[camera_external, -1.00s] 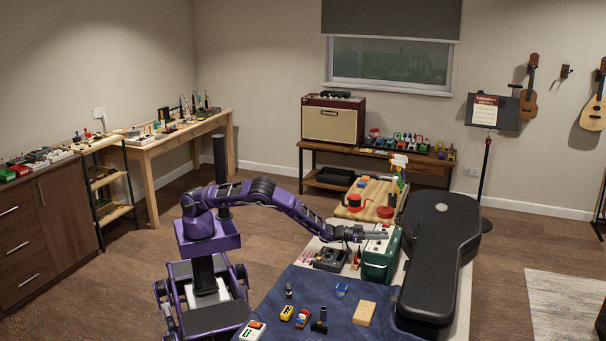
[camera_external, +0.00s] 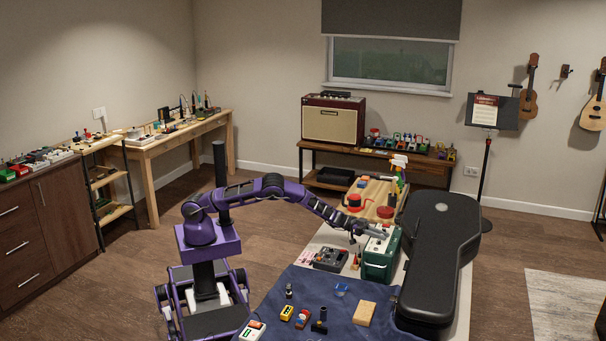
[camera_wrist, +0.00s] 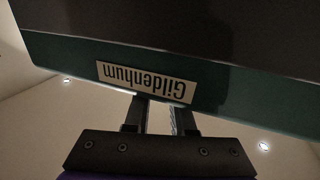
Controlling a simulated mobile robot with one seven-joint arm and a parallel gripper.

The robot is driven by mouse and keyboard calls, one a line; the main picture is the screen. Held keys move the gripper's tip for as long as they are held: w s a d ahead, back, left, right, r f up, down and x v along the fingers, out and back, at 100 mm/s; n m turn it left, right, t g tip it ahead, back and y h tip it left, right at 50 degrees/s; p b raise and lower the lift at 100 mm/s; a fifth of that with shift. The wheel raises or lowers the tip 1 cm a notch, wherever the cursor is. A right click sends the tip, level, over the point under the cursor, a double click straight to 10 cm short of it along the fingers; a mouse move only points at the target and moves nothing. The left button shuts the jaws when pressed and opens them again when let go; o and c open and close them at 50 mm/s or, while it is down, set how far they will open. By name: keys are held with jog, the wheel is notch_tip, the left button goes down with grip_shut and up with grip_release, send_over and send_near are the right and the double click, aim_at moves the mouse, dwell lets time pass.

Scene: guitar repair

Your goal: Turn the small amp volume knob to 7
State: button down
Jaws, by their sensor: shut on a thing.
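The small amp (camera_external: 377,268) is a green box with a pale top panel, standing on the bench beside the black guitar case. My gripper (camera_external: 382,235) is over the amp's top, angled down to it. In the wrist view the amp's dark front (camera_wrist: 225,60) fills the upper part, with its "Gildenhum" label (camera_wrist: 147,83) upside down. My gripper (camera_wrist: 161,102) shows there with its two fingers reaching up to the edge by the label. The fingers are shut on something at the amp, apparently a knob. The fingertips, the knob and its number scale are hidden.
A black guitar case (camera_external: 438,255) lies close on the amp's right. A dark grey device (camera_external: 329,259) sits to its left. Behind are a wooden board (camera_external: 377,188) with red round items and a spray bottle (camera_external: 398,168). Small parts lie on the blue cloth (camera_external: 340,320) in front.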

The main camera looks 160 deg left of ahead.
jog(key=shift+r+h, duration=0.1)
jog(key=shift+h, duration=0.2)
jog(key=c, duration=0.8)
grip_release()
jog(key=shift+o, duration=0.2)
jog(key=p+v, duration=0.1)
jog(key=v, duration=1.6)
jog(key=shift+s+f, duration=0.15)
jog(key=shift+f, duration=0.1)
